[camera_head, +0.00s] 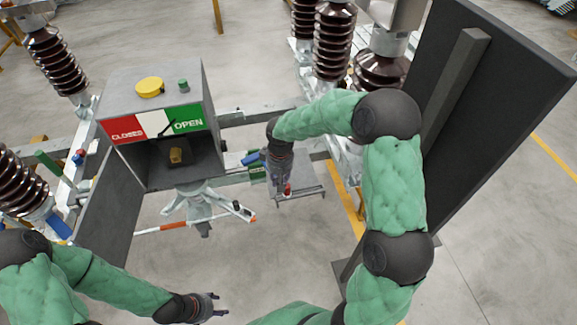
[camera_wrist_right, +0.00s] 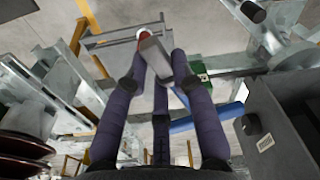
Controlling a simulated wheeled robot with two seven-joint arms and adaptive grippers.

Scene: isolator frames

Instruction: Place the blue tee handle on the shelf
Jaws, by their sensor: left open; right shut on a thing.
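The blue tee handle (camera_head: 250,158) shows as a short blue bar beside the fingers of my right gripper (camera_head: 284,184). In the right wrist view a blue bar (camera_wrist_right: 207,118) passes behind the purple fingers, partly hidden by them. A grey piece and a red piece (camera_wrist_right: 145,35) show at the fingertips. A small grey shelf (camera_head: 310,191) lies just below and beside the right fingertips. My left gripper (camera_head: 215,305) is open and empty, low over the floor.
A grey box (camera_head: 205,85) with red and green CLOSED/OPEN labels stands left of my right arm. Brown ribbed insulators (camera_head: 333,40) stand behind. A dark upright panel (camera_head: 500,90) is at the right. Metal rails (camera_head: 240,118) run behind the gripper. Floor at bottom centre is clear.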

